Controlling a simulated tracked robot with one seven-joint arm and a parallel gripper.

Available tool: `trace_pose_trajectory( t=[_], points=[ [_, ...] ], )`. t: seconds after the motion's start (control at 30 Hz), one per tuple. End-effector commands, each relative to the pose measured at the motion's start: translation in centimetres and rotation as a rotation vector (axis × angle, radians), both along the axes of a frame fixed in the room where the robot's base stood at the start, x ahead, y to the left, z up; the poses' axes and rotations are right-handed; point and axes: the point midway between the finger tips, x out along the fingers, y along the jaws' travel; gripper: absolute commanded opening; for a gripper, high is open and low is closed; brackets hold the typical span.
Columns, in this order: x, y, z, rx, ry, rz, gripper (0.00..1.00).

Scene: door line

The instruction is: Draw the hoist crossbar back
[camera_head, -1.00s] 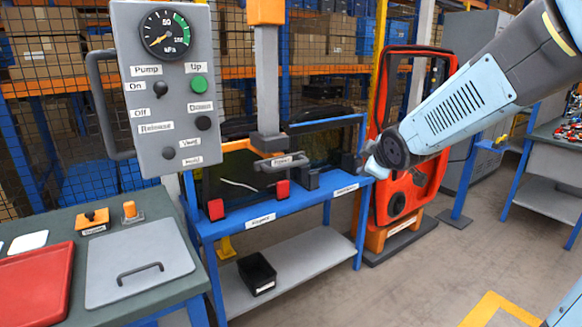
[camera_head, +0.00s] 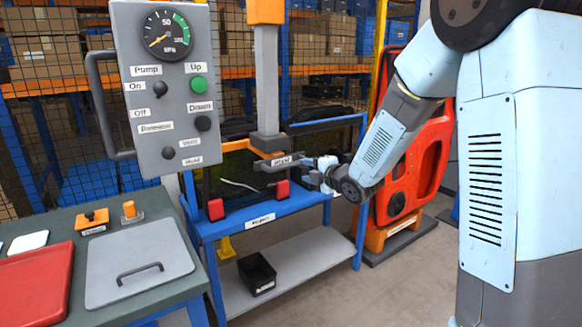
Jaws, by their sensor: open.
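The hoist crossbar (camera_head: 266,166) is a dark grey bar with a small white label. It sits under the grey hoist column (camera_head: 267,85), in front of a dark glass panel (camera_head: 238,175) on a blue stand (camera_head: 290,203). My gripper (camera_head: 311,178) is at the right end of the crossbar, above the stand's top. It is open, and its fingers are small and partly hidden by my wrist. I cannot tell whether they touch the bar.
A grey control panel (camera_head: 165,120) with a gauge and a side handle stands at the left. Two red blocks (camera_head: 282,190) sit on the stand's front edge. A black bin (camera_head: 257,273) is on the lower shelf.

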Motion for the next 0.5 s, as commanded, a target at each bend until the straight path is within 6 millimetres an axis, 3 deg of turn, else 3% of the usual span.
trace_pose_trajectory(
  t=[0.5],
  points=[
    [7.2,4.8,-1.8,0.001,0.002,0.0,0.44]
  ],
)
